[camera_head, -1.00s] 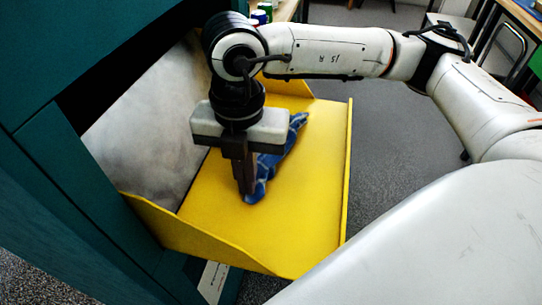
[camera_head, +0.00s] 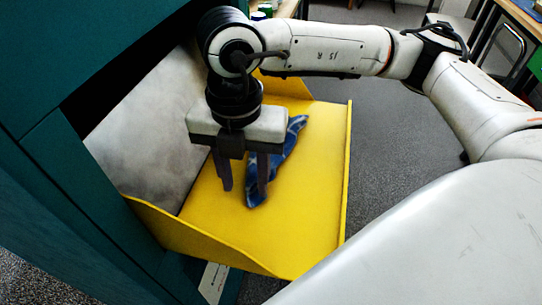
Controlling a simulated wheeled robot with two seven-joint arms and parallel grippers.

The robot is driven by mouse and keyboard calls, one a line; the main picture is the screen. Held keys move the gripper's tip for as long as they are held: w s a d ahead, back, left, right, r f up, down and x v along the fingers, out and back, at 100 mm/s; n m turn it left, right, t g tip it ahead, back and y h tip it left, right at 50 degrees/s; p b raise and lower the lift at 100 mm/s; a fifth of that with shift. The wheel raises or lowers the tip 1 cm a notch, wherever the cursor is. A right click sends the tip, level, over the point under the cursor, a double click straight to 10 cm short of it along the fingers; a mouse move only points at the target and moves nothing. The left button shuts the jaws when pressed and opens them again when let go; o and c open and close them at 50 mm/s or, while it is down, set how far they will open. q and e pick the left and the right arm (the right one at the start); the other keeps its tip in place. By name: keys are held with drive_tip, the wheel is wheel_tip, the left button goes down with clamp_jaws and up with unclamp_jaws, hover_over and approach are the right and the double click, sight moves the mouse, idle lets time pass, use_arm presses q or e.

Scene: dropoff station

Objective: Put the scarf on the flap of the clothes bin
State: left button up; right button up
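The blue patterned scarf (camera_head: 288,146) lies on the yellow flap (camera_head: 312,190) of the teal clothes bin (camera_head: 62,170). It is bunched into a long strip running from the upper right to the lower left. My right gripper (camera_head: 242,196) is over the flap at the scarf's left side. Its two fingers point down and stand apart, so it is open. The right finger overlaps the scarf in the picture and hides part of it. I cannot tell whether that finger touches the cloth. My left gripper is not in view.
The flap has raised yellow side walls (camera_head: 205,242) and a raised right edge (camera_head: 348,170). A grey metal panel (camera_head: 140,125) slopes into the bin at the left. Grey floor (camera_head: 395,140) is clear to the right. Tables and a chair stand at the upper right.

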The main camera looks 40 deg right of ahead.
drive_tip(key=s+a+r+p, duration=0.1)
drive_tip(key=a+r+p, duration=0.2)
drive_tip(key=r, duration=0.5)
drive_tip(key=shift+s+r+p, duration=0.25)
drive_tip(key=shift+s+p, duration=0.15)
drive_tip(key=shift+p, duration=0.5)
